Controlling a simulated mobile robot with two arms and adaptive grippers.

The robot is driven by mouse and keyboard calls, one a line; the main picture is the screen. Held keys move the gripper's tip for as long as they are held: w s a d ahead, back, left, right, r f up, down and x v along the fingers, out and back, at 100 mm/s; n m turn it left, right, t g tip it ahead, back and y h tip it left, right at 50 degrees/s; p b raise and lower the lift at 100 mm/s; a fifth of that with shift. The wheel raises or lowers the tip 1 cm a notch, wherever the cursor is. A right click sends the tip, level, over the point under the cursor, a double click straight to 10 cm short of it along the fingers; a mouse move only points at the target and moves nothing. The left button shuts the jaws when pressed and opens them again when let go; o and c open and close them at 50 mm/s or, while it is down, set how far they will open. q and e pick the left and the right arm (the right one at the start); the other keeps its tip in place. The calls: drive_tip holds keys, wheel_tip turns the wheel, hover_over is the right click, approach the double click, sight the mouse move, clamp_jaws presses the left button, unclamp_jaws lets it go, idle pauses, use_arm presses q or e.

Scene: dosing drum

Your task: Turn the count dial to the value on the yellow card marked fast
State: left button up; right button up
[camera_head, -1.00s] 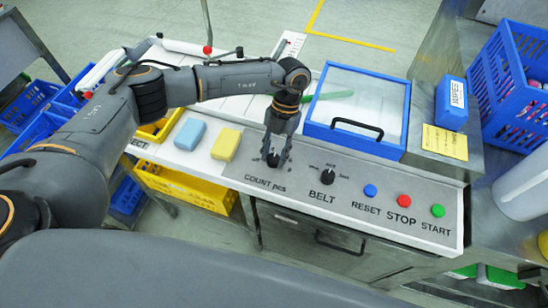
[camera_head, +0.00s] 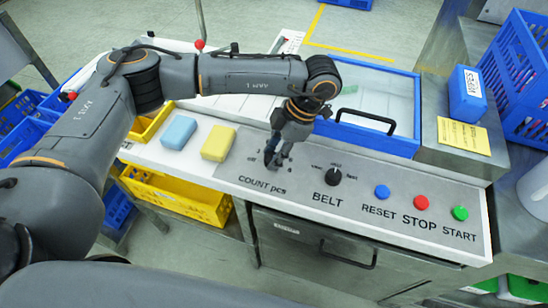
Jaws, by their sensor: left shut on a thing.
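The count dial (camera_head: 272,160) is a small dark knob above the printed label "COUNT pcs" on the grey control panel (camera_head: 300,185). My left gripper (camera_head: 273,158) points down over it and is shut on it. The fingers hide most of the dial and its scale, so its setting cannot be read. The yellow card (camera_head: 463,136) lies flat on the steel surface at the right, in front of the wipes box. Its print is too small to read. My right gripper is not in view.
The belt dial (camera_head: 333,177) stands just right of the count dial. Blue (camera_head: 382,192), red (camera_head: 421,202) and green (camera_head: 460,213) buttons follow to the right. A blue-framed lid with a black handle (camera_head: 366,120) lies behind. Blue (camera_head: 178,132) and yellow (camera_head: 218,143) blocks sit at the left.

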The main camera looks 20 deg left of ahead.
use_arm(q)
drive_tip(key=shift+m+t+b, duration=0.4)
drive_tip(key=shift+m+b, duration=0.45)
drive_tip(key=shift+m, duration=0.15)
drive_tip(key=o, duration=1.1)
drive_tip(key=shift+s, duration=0.1)
drive_tip(key=shift+o, duration=0.2)
drive_tip(key=shift+d+r, duration=0.1)
drive_tip(key=shift+r, duration=0.05)
drive_tip(key=v, duration=1.1)
drive_tip(key=shift+d+r, duration=0.2)
drive_tip(key=shift+r, duration=0.05)
